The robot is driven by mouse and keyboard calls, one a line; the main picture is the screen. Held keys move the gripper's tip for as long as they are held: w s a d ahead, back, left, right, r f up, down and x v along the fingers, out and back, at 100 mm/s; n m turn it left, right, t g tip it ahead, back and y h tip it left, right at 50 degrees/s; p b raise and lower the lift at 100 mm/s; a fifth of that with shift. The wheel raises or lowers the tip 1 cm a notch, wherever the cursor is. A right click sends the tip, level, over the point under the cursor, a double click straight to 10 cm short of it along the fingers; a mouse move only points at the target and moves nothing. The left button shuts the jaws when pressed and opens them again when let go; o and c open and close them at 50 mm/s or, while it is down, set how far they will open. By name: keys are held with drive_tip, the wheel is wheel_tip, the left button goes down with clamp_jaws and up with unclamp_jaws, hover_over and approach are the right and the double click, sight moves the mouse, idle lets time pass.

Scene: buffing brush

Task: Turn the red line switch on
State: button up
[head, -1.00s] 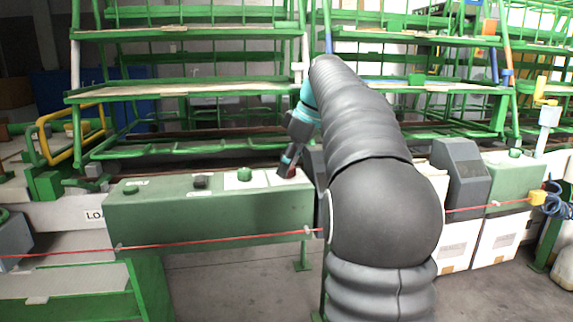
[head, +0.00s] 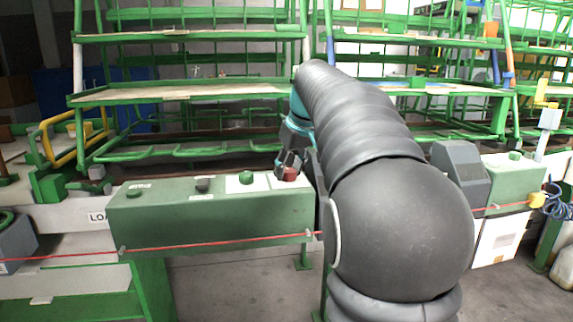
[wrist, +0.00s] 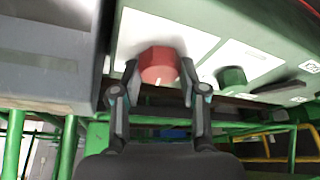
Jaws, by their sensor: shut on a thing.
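The red line switch (head: 290,174) is a red faceted knob at the right end of the green control box (head: 215,216). In the wrist view the red knob (wrist: 158,65) stands on a white label plate, between my fingertips. My gripper (head: 287,160) is at the knob, with its fingers on either side of it. In the wrist view my gripper (wrist: 160,84) is shut on the knob. A small light mark shows on the knob's near edge. Part of the knob is hidden by the fingers in the head view.
A red cord (head: 200,244) runs across the box front. A grey housing (wrist: 50,60) is close beside my gripper. Green racks stand behind.

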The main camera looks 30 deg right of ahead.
drive_tip(key=m+h+p, duration=0.1)
drive_tip(key=m, duration=0.2)
drive_tip(key=m+h+p, duration=0.1)
drive_tip(key=m, duration=0.2)
drive_tip(key=shift+a+r+h+p, duration=0.2)
drive_tip(key=shift+h+p, duration=0.1)
drive_tip(key=shift+p, duration=0.1)
drive_tip(key=shift+w+f+m+g+h+p, duration=0.1)
drive_tip(key=shift+m+g+h+p, duration=0.3)
drive_tip(key=shift+m, duration=0.85)
drive_tip(key=shift+m+g+h+p, duration=0.3)
drive_tip(key=shift+m+p, duration=0.2)
drive_tip(key=shift+m, duration=0.75)
drive_tip(key=o, duration=1.1)
drive_tip(key=shift+a, duration=0.2)
drive_tip(key=shift+o, duration=0.2)
drive_tip(key=shift+d, duration=0.1)
drive_tip(key=v, duration=1.2)
